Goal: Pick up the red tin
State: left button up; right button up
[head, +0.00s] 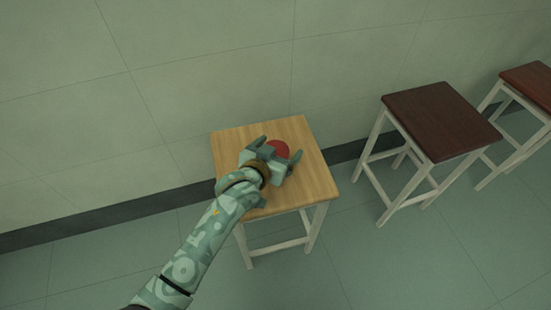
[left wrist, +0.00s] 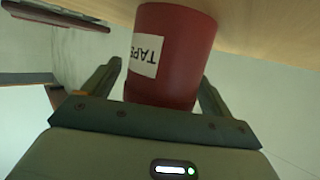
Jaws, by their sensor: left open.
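The red tin (head: 279,148) stands on the light wooden stool (head: 314,182), partly hidden behind my left gripper (head: 279,151) in the head view. In the left wrist view the red tin (left wrist: 178,50) shows close up, with a white label whose printed letters appear upside down. My left gripper (left wrist: 165,88) is open, with one finger on each side of the tin. I cannot tell whether either finger touches it. My right gripper is in neither view.
Two dark-topped stools stand to the right, one nearer (head: 440,118) and one at the right edge (head: 530,84). A pale tiled wall (head: 200,80) rises behind the wooden stool. The floor (head: 400,260) in front is clear.

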pick_arm(q)
jog(key=shift+w+d, duration=0.1)
jog(key=shift+w, duration=0.05)
jog(key=c, duration=1.1)
jog(key=shift+c, duration=0.2)
jog(key=shift+r, duration=0.15)
